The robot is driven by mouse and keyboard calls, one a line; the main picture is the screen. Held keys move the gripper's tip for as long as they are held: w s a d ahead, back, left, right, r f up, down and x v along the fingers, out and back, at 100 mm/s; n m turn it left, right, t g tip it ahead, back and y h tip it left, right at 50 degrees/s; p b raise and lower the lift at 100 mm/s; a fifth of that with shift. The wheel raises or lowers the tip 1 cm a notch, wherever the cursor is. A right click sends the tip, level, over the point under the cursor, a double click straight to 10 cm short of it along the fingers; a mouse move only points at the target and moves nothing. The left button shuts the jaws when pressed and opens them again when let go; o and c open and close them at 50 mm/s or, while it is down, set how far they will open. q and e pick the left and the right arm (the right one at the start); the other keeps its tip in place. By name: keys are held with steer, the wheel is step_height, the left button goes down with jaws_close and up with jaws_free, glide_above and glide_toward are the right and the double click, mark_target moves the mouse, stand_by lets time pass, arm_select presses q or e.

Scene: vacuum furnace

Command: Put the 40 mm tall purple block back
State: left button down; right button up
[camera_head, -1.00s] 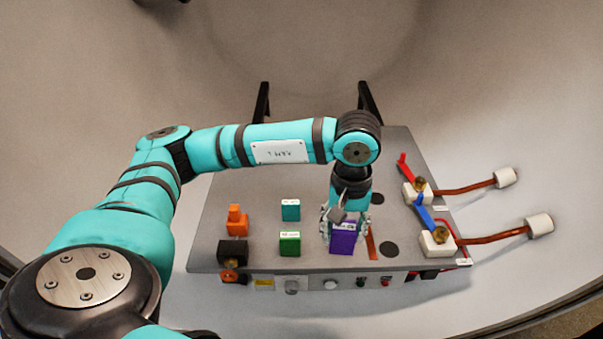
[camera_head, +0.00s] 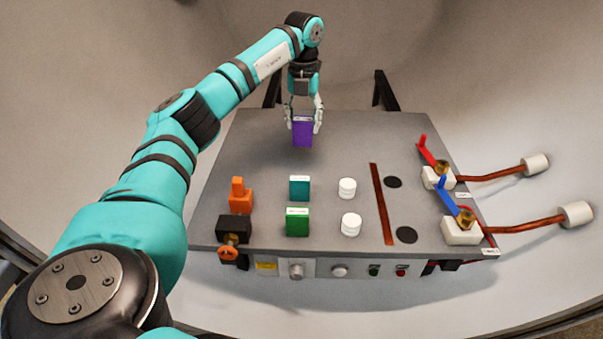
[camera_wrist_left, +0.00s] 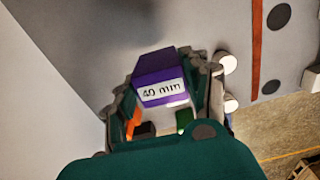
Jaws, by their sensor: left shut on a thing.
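The purple block (camera_head: 302,132) is held by my left gripper (camera_head: 302,112) over the back part of the grey table (camera_head: 245,140). It looks upright and raised above the surface. In the left wrist view the purple block (camera_wrist_left: 160,80) shows a white "40 mm" label, with the fingers of my left gripper (camera_wrist_left: 168,85) on both sides of it. A teal block (camera_head: 299,188) and a green block (camera_head: 297,222) stand in a column nearer the front. My right gripper is not in view.
Two white cylinders (camera_head: 350,224) stand right of the green block. An orange-brown strip (camera_head: 382,205) and two dark discs (camera_head: 393,182) lie further right. Red and blue lever valves (camera_head: 447,200) edge the right side. An orange part (camera_head: 240,195) stands left. The back left is clear.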

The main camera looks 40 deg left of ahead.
mark_target(302, 142)
arm_select(q)
steer(key=shift+a+f+n, duration=0.25)
steer(key=shift+f+n, duration=0.05)
steer(key=shift+n, duration=0.1)
step_height(302, 142, down, 5)
steer(key=shift+f, duration=0.1)
steer(key=shift+f+p, duration=0.3)
steer(key=shift+f, duration=0.3)
step_height(302, 142, down, 2)
steer(key=shift+f, duration=0.5)
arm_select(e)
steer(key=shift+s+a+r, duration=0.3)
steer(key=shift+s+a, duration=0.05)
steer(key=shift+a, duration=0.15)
arm_select(q)
steer(key=shift+f, duration=0.1)
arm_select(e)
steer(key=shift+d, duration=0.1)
arm_select(q)
steer(key=c, duration=0.6)
jaws_free()
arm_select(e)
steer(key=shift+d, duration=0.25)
